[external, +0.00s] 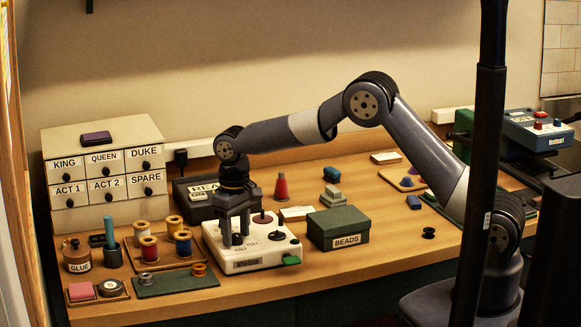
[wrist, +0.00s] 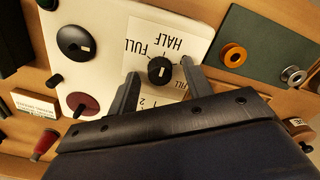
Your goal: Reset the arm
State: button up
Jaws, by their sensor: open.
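My gripper (external: 232,240) points down over the left part of a white control box (external: 262,262) on the table. In the wrist view my gripper (wrist: 158,76) is open, with one finger on each side of a small black knob (wrist: 161,70). The knob sits on a panel marked FULL, HALF and FILL. I cannot tell whether the fingers touch it. My arm arches from its base at the right over to the box. The box also carries a larger black dial (wrist: 74,42) and a dark red button (wrist: 82,104).
A green BEADS box (external: 338,226) stands right of the control box. Left are thread spools on a tray (external: 165,262) and a green mat (external: 176,281) with small rings. A labelled drawer cabinet (external: 105,170) and a dark box (external: 195,203) stand behind. A red cone (external: 281,187) stands nearby.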

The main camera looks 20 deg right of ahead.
jog(key=shift+m, duration=0.8)
jog(key=shift+r+m, duration=0.3)
jog(key=shift+r, duration=0.05)
notch_tip(320, 180, up, 10)
jog(key=b, duration=0.1)
jog(key=shift+o, duration=0.2)
